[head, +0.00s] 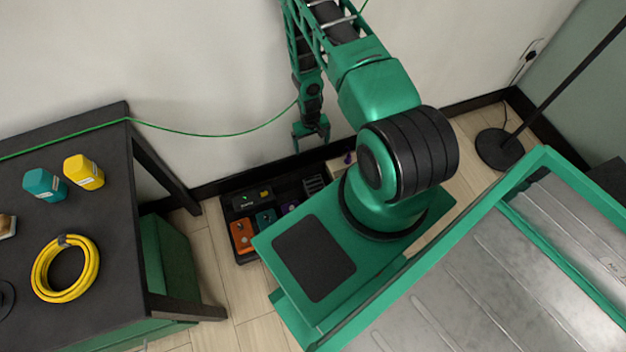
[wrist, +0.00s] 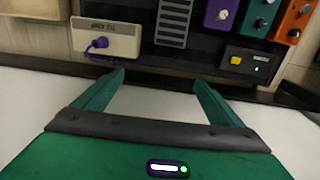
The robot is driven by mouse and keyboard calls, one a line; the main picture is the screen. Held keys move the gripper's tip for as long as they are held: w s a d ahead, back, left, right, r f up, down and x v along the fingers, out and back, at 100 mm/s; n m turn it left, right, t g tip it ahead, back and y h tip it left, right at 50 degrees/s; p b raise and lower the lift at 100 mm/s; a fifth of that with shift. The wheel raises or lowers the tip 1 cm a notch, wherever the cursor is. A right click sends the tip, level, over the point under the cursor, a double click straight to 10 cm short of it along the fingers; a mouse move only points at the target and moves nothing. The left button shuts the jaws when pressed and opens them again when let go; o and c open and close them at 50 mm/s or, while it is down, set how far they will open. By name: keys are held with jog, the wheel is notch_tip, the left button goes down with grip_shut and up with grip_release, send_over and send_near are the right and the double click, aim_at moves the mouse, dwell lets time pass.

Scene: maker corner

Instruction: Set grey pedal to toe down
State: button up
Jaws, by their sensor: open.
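The grey pedal (head: 313,184) is a ridged treadle on the dark pedal board (head: 284,191) on the floor by the wall. In the wrist view the grey pedal (wrist: 173,22) shows at the top, partly cut off by the frame edge. I cannot tell which way it is tilted. My gripper (head: 311,138) hangs by the wall, above and behind the board. In the wrist view my gripper (wrist: 158,82) is open and empty, its two green fingers apart from the pedal.
Orange (head: 242,237), teal (head: 265,217) and purple (wrist: 221,13) pedals and a black pedal with a yellow button (wrist: 247,62) share the board. A beige box (wrist: 105,40) with a purple plug sits beside the grey pedal. A dark table (head: 110,245) stands left.

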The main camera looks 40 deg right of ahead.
send_over(313, 181)
notch_tip(313, 181, down, 9)
notch_tip(313, 181, down, 11)
jog(key=shift+f, duration=0.1)
dwell(0.3)
